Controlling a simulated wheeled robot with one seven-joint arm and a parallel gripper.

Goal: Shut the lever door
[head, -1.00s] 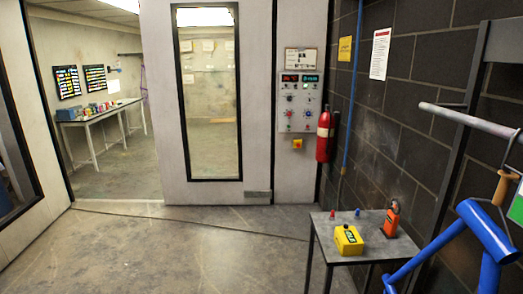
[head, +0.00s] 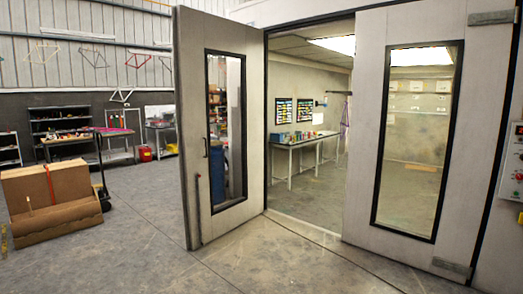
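The lever door (head: 192,130) stands wide open at the left of the booth opening in the head view. It is a pale panel with a tall dark-framed window (head: 226,130). A second pale panel (head: 372,235) with a window closes the right side of the front. My gripper is not in view.
Cardboard boxes (head: 50,190) stand on the floor at left, beside a dark pallet truck. Shelves (head: 62,122) and benches line the back wall. A control panel (head: 513,160) shows at the right edge. The floor (head: 130,230) before the door is clear.

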